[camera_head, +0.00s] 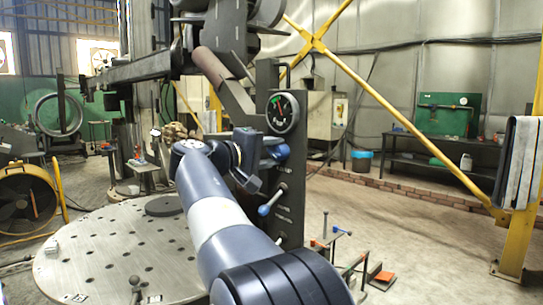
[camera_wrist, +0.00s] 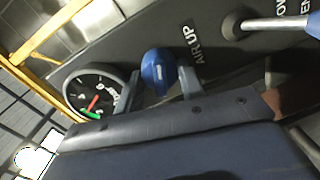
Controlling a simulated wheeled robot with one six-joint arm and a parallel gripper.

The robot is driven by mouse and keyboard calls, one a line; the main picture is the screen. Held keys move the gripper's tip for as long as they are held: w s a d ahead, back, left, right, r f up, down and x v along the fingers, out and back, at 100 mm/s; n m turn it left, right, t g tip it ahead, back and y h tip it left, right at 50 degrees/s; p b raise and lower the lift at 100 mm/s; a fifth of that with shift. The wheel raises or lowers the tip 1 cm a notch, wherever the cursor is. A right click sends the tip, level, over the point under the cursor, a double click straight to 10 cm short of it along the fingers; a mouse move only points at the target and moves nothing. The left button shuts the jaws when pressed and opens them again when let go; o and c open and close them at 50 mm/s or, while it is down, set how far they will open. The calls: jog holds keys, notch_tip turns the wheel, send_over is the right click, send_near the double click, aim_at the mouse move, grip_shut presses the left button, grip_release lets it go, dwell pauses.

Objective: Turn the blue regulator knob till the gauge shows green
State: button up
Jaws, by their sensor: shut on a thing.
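The blue regulator knob (camera_wrist: 157,70) sits on the dark panel between the fingers of my gripper (camera_wrist: 158,84), which is shut on it. In the head view, the knob (camera_head: 279,152) shows partly past my wrist, and my gripper (camera_head: 268,148) is mostly hidden. The round gauge (camera_head: 283,112) is just above the knob; it also shows in the wrist view (camera_wrist: 92,94). Its red needle points toward the green mark. The tip looks at or close beside the green, but I cannot tell if it is inside.
A lever with a blue handle (camera_head: 271,201) sticks out of the panel below the knob, close to my arm. A round perforated table (camera_head: 120,252) stands at the left. A yellow post (camera_head: 522,215) is at the right.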

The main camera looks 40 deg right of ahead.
dwell(0.3)
jog(key=o, duration=1)
